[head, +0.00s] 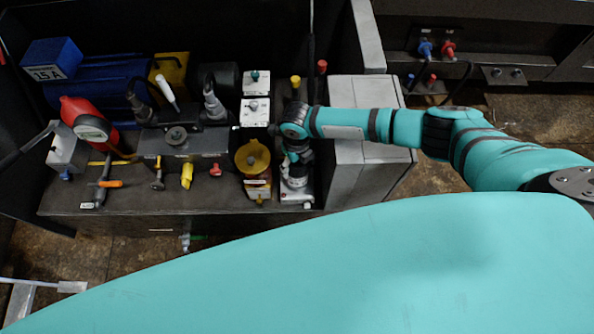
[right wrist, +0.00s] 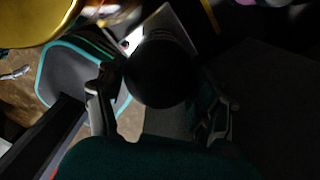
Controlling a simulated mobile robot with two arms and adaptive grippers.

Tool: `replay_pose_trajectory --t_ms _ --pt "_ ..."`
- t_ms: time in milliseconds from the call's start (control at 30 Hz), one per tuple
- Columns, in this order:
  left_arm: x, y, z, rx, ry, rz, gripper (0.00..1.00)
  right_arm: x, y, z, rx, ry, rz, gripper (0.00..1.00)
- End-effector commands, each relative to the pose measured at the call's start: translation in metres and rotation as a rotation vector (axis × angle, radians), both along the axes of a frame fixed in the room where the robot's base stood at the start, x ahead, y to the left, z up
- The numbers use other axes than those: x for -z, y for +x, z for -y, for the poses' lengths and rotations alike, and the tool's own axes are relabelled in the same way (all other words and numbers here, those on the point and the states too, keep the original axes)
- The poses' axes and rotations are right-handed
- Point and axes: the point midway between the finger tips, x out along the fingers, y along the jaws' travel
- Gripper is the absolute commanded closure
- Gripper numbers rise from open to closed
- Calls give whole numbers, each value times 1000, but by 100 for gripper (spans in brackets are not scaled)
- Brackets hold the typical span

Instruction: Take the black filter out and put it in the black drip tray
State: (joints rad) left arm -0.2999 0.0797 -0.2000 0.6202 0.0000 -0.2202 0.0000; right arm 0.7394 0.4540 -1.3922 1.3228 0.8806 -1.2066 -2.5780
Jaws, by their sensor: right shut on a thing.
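My right gripper (head: 295,164) is over the front right of the bench, next to the gold-topped filter unit. In the right wrist view its two fingers (right wrist: 160,98) stand on either side of a dark round cylinder, the black filter (right wrist: 160,72), and hold it. The filter's lower end is lost in shadow there. In the head view my own wrist and gripper mostly hide it. I cannot make out the black drip tray for sure in either view. My left gripper is in neither view.
The gold-topped unit (head: 252,158) stands close left of my right gripper. A grey block (head: 350,175) stands close on its right. A dark machine block (head: 185,142), a red gauge (head: 92,128) and small coloured valves crowd the bench. The bench's front edge (head: 170,212) is fairly clear.

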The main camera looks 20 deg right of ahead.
Motion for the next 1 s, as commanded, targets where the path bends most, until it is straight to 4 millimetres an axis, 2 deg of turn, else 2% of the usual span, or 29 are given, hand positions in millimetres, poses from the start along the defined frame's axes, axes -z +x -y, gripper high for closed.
replay_pose_trajectory --t_ms 67,333,633,667,833,1000 --pt "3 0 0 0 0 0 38 1 1 0 -39 -1 1 70" --pt "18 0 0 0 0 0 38 1 1 0 -394 0 2 70" --pt "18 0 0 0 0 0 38 0 0 0 -448 0 0 70" --pt "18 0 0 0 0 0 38 0 0 0 -448 0 0 29" --pt "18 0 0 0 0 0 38 0 0 0 -446 0 0 6" --pt "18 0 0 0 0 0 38 0 0 0 -446 0 0 4"
